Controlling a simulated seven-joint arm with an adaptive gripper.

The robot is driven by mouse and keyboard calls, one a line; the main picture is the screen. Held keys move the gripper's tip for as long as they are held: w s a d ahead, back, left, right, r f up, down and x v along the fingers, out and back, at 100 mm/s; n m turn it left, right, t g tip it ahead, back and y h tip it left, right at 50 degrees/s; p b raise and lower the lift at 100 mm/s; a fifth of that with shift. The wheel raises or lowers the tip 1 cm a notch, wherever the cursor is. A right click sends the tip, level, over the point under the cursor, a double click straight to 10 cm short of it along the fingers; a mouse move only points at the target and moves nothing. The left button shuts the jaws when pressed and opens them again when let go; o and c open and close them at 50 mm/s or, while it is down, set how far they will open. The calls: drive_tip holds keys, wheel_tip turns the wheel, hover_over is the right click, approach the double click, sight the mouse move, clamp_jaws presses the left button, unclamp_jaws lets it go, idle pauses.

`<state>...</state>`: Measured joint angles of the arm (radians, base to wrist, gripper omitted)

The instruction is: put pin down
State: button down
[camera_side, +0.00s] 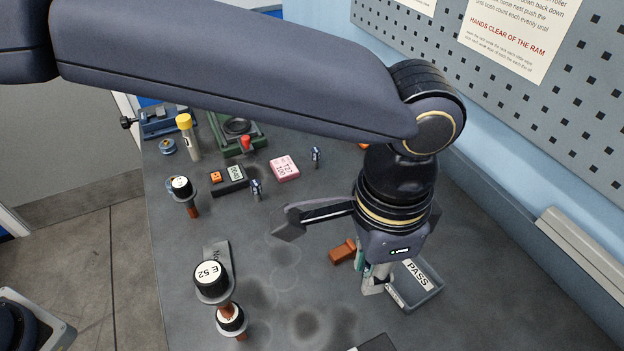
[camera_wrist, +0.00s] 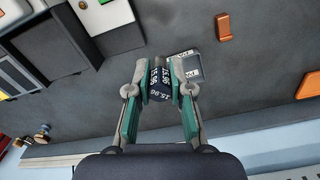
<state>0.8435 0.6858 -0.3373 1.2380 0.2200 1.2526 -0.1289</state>
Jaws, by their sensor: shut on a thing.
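My gripper (camera_wrist: 160,82) is shut on a dark, short cylindrical pin (camera_wrist: 158,73) printed with white figures that read like 15.96. The pin sits between the green-padded fingers in the wrist view. In the side view my gripper (camera_side: 374,284) is low over the right part of the bench, beside the grey tray (camera_side: 436,292) labelled PASS. The held pin is mostly hidden there by the fingers, and I cannot tell whether it touches the bench. Two other small pins stand on the bench, one dark blue and white (camera_side: 257,190) and one farther back (camera_side: 316,156).
A brown-orange block (camera_side: 342,251) lies left of my gripper. Black-topped stamps, including one marked E 52 (camera_side: 211,281), stand at the left. The bench between is mostly clear.

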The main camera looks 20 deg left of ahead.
drive_tip(key=w+d+f, duration=0.1)
drive_tip(key=d+f, duration=0.1)
drive_tip(key=w+d+f, duration=0.4)
drive_tip(key=f, duration=0.1)
drive_tip(key=shift+w+d, duration=0.2)
drive_tip(key=shift+d, duration=0.1)
drive_tip(key=shift+w+d+f, duration=0.15)
drive_tip(key=shift+f, duration=0.85)
drive_tip(key=shift+w+d+f, duration=0.15)
drive_tip(key=shift+f, duration=0.8)
drive_tip(key=shift+f, duration=0.1)
drive_tip(key=shift+f, duration=0.55)
drive_tip(key=c, duration=1)
unclamp_jaws()
drive_tip(key=shift+c, duration=0.2)
drive_tip(key=shift+r, duration=0.1)
